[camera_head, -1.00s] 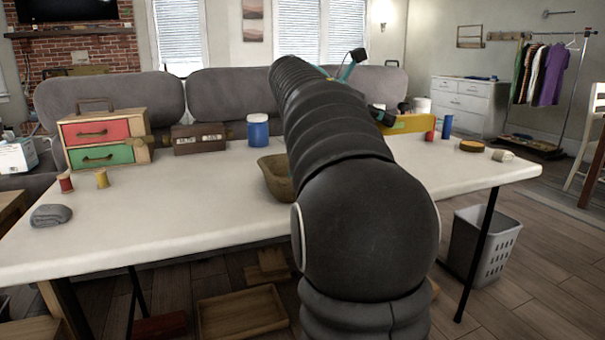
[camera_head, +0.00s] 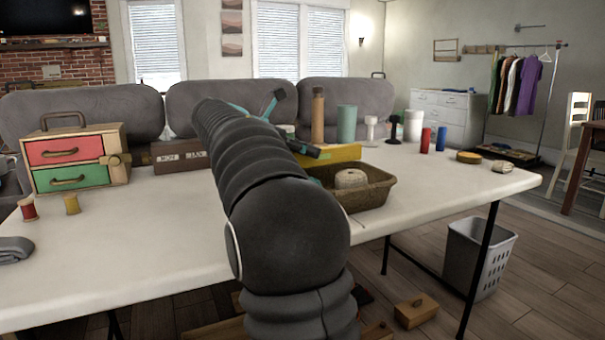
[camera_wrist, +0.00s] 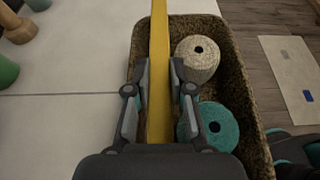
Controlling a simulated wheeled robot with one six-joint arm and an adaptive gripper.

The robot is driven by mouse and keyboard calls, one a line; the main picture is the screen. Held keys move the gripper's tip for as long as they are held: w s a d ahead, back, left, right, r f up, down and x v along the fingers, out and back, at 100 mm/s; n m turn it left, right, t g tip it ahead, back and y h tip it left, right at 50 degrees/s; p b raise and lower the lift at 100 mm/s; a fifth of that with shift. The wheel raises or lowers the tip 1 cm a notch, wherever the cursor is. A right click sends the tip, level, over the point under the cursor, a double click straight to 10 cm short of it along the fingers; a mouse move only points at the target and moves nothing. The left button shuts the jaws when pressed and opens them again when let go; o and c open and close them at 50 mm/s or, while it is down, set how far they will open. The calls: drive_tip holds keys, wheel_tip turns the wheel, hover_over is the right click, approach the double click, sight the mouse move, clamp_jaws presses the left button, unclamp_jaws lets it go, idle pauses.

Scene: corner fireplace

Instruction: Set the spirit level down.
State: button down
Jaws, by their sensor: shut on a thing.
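The spirit level (camera_wrist: 159,45) is a long yellow bar. In the wrist view it runs up the middle of the picture, between the two fingers of my gripper (camera_wrist: 160,80), which is shut on it. It lies above the left part of a brown basket (camera_wrist: 231,70); I cannot tell the gap below it. In the head view, the yellow level (camera_head: 342,153) shows behind the basket (camera_head: 373,194), partly hidden by my arm. My gripper is mostly hidden there.
The basket holds a cream twine roll (camera_wrist: 197,58) and a teal roll (camera_wrist: 215,127). Behind stand a brown bottle (camera_head: 318,118), a green cylinder (camera_head: 346,124) and other upright items. A drawer box (camera_head: 76,158) stands left.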

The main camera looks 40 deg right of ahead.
drive_tip(key=shift+w+a+f, duration=0.35)
wheel_tip(320, 180, down, 4)
drive_tip(key=shift+r+b, duration=0.1)
drive_tip(key=shift+b, duration=0.75)
drive_tip(key=shift+f, duration=0.5)
drive_tip(key=shift+f, duration=0.25)
drive_tip(key=c, duration=1.3)
unclamp_jaws()
drive_tip(key=shift+f, duration=0.1)
